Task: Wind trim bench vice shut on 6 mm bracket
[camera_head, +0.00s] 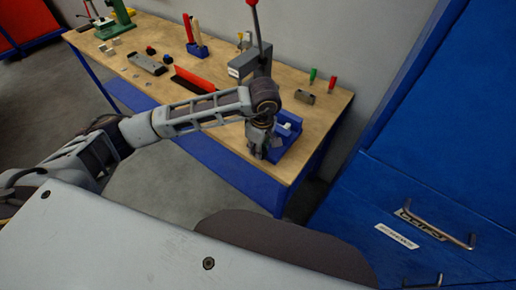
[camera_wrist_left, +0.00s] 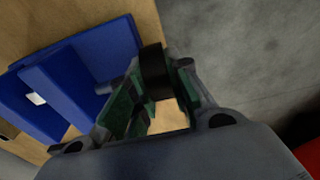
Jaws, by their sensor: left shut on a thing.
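The blue bench vice (camera_head: 290,121) stands at the near right corner of the wooden bench. It also shows at the left of the left wrist view (camera_wrist_left: 85,62). A small pale piece, perhaps the bracket, sits between its blue jaws in the left wrist view (camera_wrist_left: 36,99); its fit against them cannot be told. My left gripper (camera_head: 258,150) is at the vice's front, at the bench edge. In the left wrist view its green-padded fingers (camera_wrist_left: 150,100) are shut on the vice's black handle end (camera_wrist_left: 154,72). My right gripper is not in view.
A blue cabinet (camera_head: 425,160) stands at the right. Grey floor (camera_head: 150,195) lies in front.

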